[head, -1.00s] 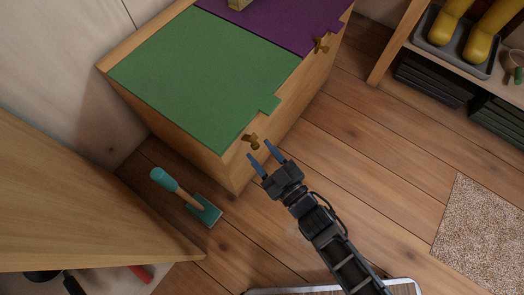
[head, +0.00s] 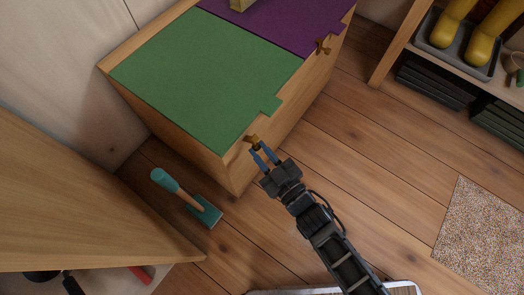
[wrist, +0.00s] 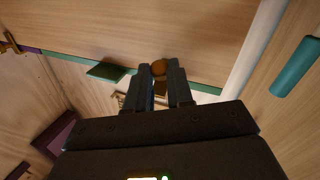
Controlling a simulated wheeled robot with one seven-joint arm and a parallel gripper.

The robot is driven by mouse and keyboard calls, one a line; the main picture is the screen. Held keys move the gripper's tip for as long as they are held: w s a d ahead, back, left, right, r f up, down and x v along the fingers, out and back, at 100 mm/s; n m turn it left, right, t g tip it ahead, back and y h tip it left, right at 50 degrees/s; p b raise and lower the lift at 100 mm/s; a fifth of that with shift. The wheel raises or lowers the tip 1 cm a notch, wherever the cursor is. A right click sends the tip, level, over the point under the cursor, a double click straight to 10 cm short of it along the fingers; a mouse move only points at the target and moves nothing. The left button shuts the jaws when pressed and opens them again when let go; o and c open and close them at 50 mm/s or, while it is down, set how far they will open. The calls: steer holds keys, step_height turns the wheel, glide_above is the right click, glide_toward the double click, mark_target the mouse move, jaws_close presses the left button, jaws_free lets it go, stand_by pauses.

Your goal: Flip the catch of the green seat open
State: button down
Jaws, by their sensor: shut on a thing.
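The green seat (head: 190,85) is the lid on the near part of a wooden box and lies flat. Its brass catch (head: 252,139) is on the box front near the lid's front corner. My gripper (head: 264,155) is shut on the catch, with its two blue fingers at either side of it. In the wrist view the brown round end of the catch (wrist: 159,67) shows between my fingertips (wrist: 160,78); the rest of it is partly hidden by the fingers. A green tab (wrist: 106,72) of the lid juts out beside it.
A purple seat (head: 285,22) with its own brass catch (head: 323,46) adjoins the green one. A teal-headed tool (head: 187,196) is on the floor left of my arm. A shelf with yellow boots (head: 482,42) stands at the right. The floor between is clear.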

steer(key=shift+f+b, duration=0.45)
steer(key=shift+b, duration=0.6)
steer(key=shift+w+f+t+y+b, duration=0.1)
steer(key=shift+t+y+b, duration=0.35)
steer(key=shift+b, duration=0.65)
steer(key=shift+a, duration=0.1)
steer(key=c, duration=1)
jaws_free()
steer(key=r+p+v, duration=0.1)
steer(key=v, duration=0.6)
steer(key=shift+s+d+f+p, duration=0.3)
steer(key=shift+s+f, duration=0.1)
steer(key=shift+f, duration=0.15)
